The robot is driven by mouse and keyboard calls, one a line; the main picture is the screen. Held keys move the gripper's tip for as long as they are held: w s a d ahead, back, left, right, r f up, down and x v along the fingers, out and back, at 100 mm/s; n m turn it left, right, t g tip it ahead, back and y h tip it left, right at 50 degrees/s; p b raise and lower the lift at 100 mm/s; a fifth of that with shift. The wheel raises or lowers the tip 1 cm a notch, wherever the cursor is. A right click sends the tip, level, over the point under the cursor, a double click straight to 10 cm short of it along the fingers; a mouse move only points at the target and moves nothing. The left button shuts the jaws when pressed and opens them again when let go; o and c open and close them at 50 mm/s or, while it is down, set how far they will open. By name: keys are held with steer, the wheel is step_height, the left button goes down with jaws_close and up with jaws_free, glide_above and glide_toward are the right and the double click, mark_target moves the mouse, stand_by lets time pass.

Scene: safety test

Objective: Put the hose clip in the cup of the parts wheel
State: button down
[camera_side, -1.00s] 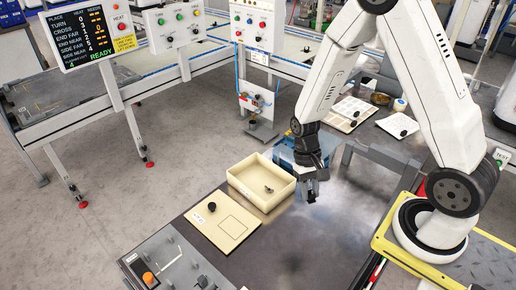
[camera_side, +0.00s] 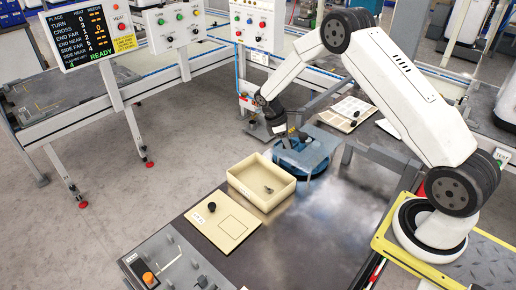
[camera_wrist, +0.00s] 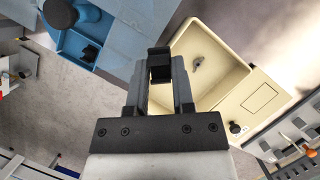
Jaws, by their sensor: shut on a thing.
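My gripper (camera_wrist: 160,85) is shut on a small black piece (camera_wrist: 160,62), which looks like the hose clip. The piece sits at the fingertips, and its shape is partly hidden by them. In the side view my gripper (camera_side: 292,136) is at the blue parts wheel (camera_side: 318,152), over its far left part; the held piece cannot be made out there. In the wrist view the wheel (camera_wrist: 118,30) is at upper left, with a round blue post and a square-walled cup (camera_wrist: 75,47) that has something dark in it. The fingertips are to the right of this cup.
A cream bin (camera_side: 246,190) with a small grey piece (camera_side: 268,189) in it stands close in front of the wheel. A cream board (camera_side: 225,232) with a black knob (camera_side: 211,207) lies nearer. A control panel (camera_side: 170,265) is at the front. The dark table's right part is clear.

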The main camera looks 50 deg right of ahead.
steer(key=w+d+r+n+t+h, duration=0.1)
steer(key=w+d+n+t, duration=0.1)
steer(key=w+d+n, duration=0.45)
steer(key=w+d+r+n+t+h, duration=0.1)
steer(key=w+d+n, duration=0.25)
steer(key=d, duration=0.55)
steer(key=shift+s+f, duration=0.1)
steer(key=shift+f, duration=2.65)
steer(key=shift+f, duration=0.1)
steer(key=shift+f, duration=2.8)
steer(key=shift+f, duration=2.05)
steer(key=shift+f, duration=0.15)
